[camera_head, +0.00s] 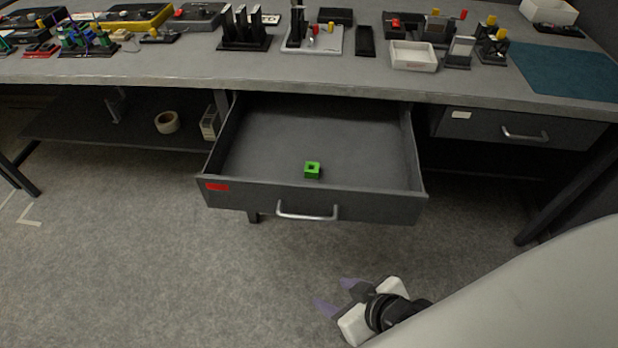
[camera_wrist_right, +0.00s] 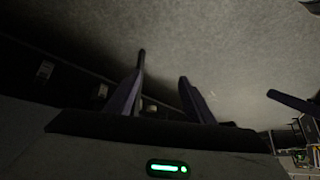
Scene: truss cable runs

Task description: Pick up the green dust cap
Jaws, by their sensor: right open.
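The green dust cap (camera_head: 312,170) is a small green block with a dark square hole in its top. It sits near the front of an open drawer (camera_head: 265,195), roughly midway across. My right gripper (camera_head: 334,294) is open and empty, in front of and below the drawer, well apart from the cap. In the right wrist view its two purple fingers (camera_wrist_right: 163,92) are spread with nothing between them. The cap cannot be made out in the right wrist view. My left gripper does not show.
The drawer has a silver handle (camera_head: 307,212) and a red label (camera_head: 217,187). The grey worktop (camera_head: 190,68) above it carries several connectors, fixtures and a white tray (camera_head: 413,56). A closed drawer (camera_head: 565,133) is at right. A tape roll (camera_head: 167,122) lies on the lower shelf.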

